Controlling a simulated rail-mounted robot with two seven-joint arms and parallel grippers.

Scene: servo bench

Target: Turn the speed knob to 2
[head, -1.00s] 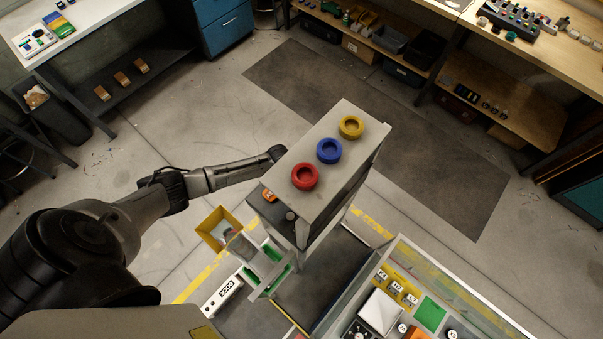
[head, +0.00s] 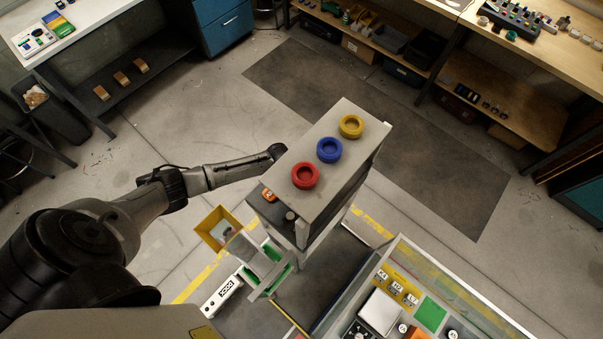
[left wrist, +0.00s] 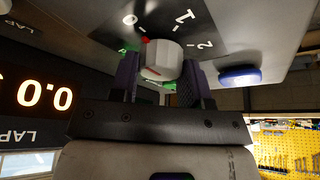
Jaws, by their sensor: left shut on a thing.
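The speed knob (left wrist: 165,58) is white with a red mark, on a dark dial plate (left wrist: 178,18) lettered 0, 1 and 2, in the left wrist view. Its red mark lies close to the 0. My left gripper (left wrist: 160,82) is shut on the knob, one dark finger on each side of it. In the head view my left arm reaches behind the grey cabinet (head: 335,145), which hides the gripper and the knob. My right gripper is not in view.
A display (left wrist: 38,93) beside the dial reads 0.0. A blue button (left wrist: 240,76) sits right of the knob.

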